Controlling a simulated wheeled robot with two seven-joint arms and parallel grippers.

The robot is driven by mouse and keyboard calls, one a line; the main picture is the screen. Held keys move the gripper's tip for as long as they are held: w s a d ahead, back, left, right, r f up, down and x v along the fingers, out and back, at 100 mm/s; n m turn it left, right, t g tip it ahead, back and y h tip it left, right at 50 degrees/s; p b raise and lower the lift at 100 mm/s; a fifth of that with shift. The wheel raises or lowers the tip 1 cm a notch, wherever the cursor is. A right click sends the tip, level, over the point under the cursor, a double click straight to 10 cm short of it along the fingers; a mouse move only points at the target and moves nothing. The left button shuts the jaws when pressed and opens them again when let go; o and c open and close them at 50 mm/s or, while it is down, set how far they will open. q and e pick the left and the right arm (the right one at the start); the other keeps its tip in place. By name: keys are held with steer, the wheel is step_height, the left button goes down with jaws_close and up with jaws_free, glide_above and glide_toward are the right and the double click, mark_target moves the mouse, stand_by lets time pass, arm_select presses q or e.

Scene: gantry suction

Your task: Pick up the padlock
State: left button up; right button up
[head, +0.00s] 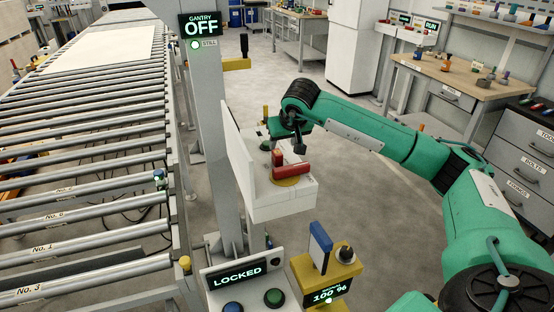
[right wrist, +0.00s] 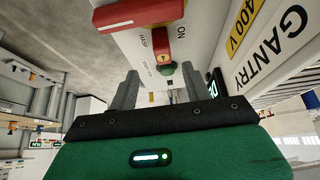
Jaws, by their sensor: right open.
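I cannot identify a padlock for certain in either view. On the white switch box (head: 285,205) in the head view, a small red block (head: 278,157) stands beside a thick red bar (head: 291,171) over a yellow disc. The block may be the padlock; I make out no shackle. The right wrist view shows a red piece (right wrist: 160,46) with a yellow mark, near the word HASP, and a small green knob (right wrist: 168,68). My right gripper (head: 299,147) is open, close above the box, fingers apart and holding nothing visible. My left gripper is not in view.
A grey post with an OFF sign (head: 200,27) and a roller conveyor (head: 90,150) stand left of the box. A LOCKED panel (head: 238,276) and a yellow control box (head: 323,285) stand in front. Open floor (head: 365,230) lies to the right.

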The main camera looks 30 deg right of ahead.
mark_target(278, 152)
steer(key=x, duration=0.3)
steer(key=shift+w+f, duration=0.15)
steer(key=shift+f, duration=0.1)
steer(key=shift+w+f+p, duration=0.25)
steer(key=shift+f+p, duration=0.15)
steer(key=shift+p, duration=0.25)
steer(key=x, duration=0.2)
steer(key=p+x, duration=0.1)
steer(key=shift+w+a+f, duration=0.1)
steer(key=shift+w+f, duration=0.15)
steer(key=shift+f, duration=0.05)
steer(key=shift+w+f, duration=0.15)
steer(key=shift+f, duration=0.2)
steer(key=shift+r, duration=0.1)
jaws_close()
